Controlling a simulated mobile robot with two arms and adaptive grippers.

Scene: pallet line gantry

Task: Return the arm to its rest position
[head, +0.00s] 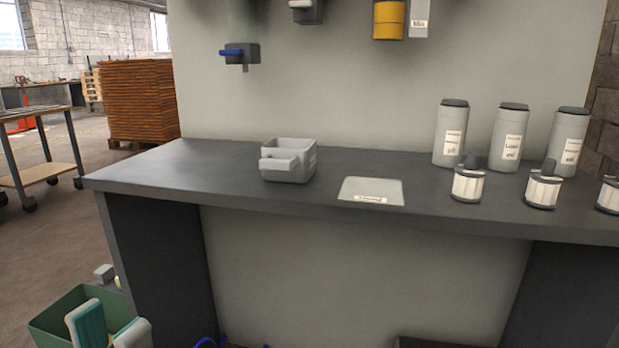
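My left gripper (240,344) shows only as small blue parts at the bottom edge of the head view, low in front of the table and left of the middle. The rest of it is cut off by the frame, so I cannot tell whether it is open or shut. White and teal rounded parts, which look like my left arm, show at the lower left. My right gripper and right arm are not in view.
A dark table (215,165) stands ahead. It bears a grey bin (290,172), a pale labelled plate (372,186), grey canisters (508,140) and small white-banded cylinders (467,186). A green crate (55,318) is at lower left. Dispensers hang above. The table's left part is clear.

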